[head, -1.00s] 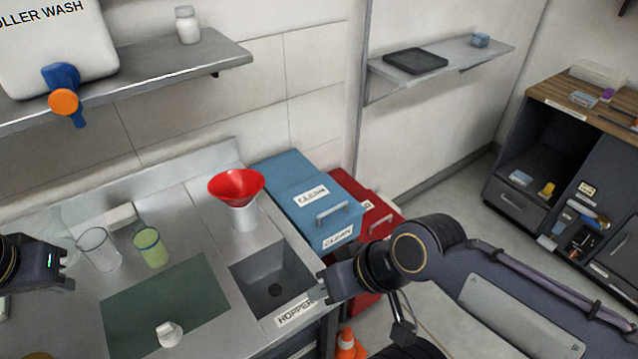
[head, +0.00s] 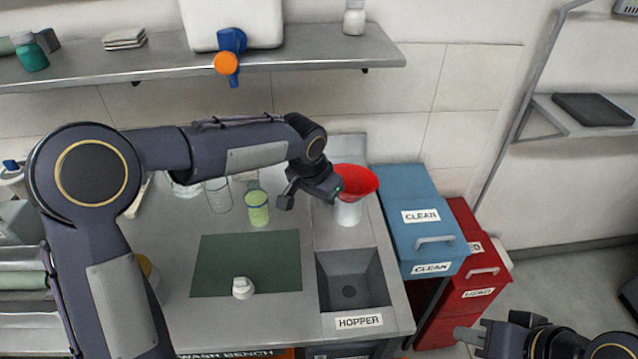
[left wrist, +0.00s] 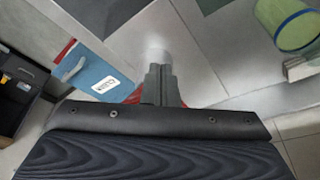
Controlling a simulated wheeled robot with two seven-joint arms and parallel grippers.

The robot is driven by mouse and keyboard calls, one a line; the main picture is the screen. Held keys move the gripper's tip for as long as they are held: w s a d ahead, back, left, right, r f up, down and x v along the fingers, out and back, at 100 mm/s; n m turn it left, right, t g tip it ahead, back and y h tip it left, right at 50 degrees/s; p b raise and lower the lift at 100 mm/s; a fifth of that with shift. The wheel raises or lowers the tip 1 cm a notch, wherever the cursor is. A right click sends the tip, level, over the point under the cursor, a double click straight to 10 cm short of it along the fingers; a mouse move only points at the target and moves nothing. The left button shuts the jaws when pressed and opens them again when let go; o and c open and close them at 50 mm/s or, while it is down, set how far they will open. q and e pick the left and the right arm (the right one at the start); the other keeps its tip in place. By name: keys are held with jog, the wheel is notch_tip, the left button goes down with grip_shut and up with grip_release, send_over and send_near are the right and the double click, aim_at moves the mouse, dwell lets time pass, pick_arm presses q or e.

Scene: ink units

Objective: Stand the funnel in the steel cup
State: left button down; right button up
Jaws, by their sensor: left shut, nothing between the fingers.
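The red funnel (head: 356,180) stands mouth up on the pale steel cup (head: 348,213), its lower part hidden inside the cup. The cup is upright on the bench behind the hopper sink. My left gripper (head: 335,194) is beside the funnel's left side in the head view, shut and empty; I cannot tell whether it touches.
A green-tinted beaker (head: 257,210) and a clear beaker (head: 218,195) stand left of the cup. A green mat (head: 245,255) bears a small white object (head: 242,288). A shelf (head: 350,50) overhangs.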

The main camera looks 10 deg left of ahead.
aim_at(347, 198)
pick_arm(q)
jog(key=w, duration=0.1)
jog(key=w+d+p, duration=0.1)
jog(key=w+d+f, duration=0.1)
jog(key=shift+w+p, duration=0.3)
jog(key=shift+w, duration=0.05)
